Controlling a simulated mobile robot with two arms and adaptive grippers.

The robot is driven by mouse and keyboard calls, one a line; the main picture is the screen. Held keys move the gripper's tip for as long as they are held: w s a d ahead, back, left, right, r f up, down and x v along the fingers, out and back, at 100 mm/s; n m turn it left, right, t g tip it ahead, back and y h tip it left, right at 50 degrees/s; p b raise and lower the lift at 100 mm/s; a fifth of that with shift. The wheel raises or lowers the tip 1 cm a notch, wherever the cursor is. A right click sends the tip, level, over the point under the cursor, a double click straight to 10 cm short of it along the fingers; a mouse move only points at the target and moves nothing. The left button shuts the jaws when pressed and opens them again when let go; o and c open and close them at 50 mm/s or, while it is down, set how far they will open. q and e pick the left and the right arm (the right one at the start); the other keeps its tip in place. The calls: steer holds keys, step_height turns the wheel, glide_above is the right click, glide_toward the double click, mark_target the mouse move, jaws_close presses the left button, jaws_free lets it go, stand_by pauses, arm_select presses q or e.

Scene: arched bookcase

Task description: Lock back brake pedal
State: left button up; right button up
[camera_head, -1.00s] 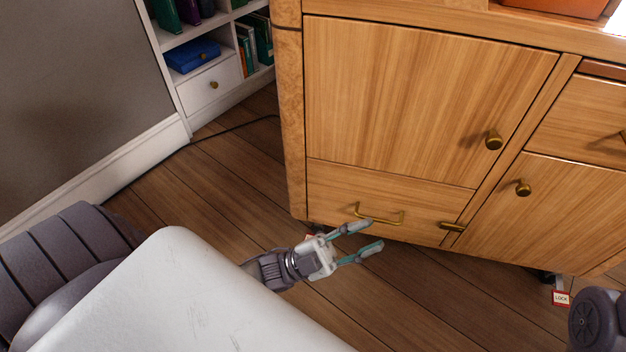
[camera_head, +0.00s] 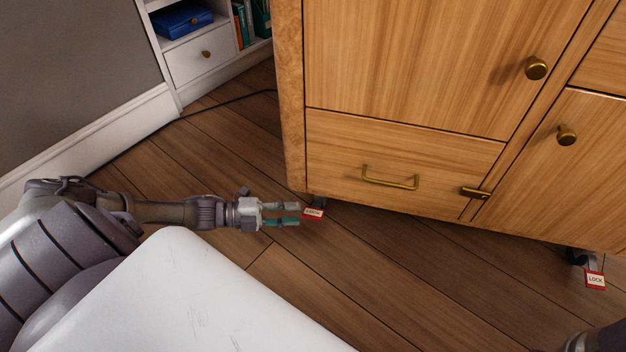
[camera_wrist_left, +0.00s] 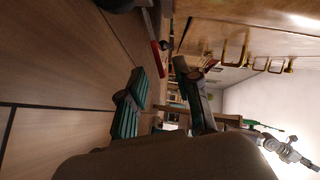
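The wooden cabinet (camera_head: 390,150) stands on casters with brake pedals. I cannot tell for sure which is the back one. My left gripper (camera_head: 298,215) is low over the floor, its fingertips just left of the left pedal; contact is unclear. In the left wrist view its fingers (camera_wrist_left: 165,80) are apart and empty, and a red pedal edge (camera_wrist_left: 155,57) shows just beyond them. My right gripper is not in view.
The cabinet's lower drawer has a brass handle (camera_head: 389,179). A white bookshelf (camera_head: 202,55) stands at the back left by the wall. A dark cable (camera_head: 215,106) runs along the floor there. The floor (camera_head: 400,270) before the cabinet is clear.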

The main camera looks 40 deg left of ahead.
mark_target(313, 213)
arm_select(q)
steer(key=b+x, duration=0.2)
steer(key=x, duration=0.2)
steer(key=shift+w+d+f, duration=0.2)
steer(key=shift+w+d+b, duration=0.3)
steer(key=shift+w+d, duration=0.1)
steer(key=shift+d, duration=0.1)
jaws_close()
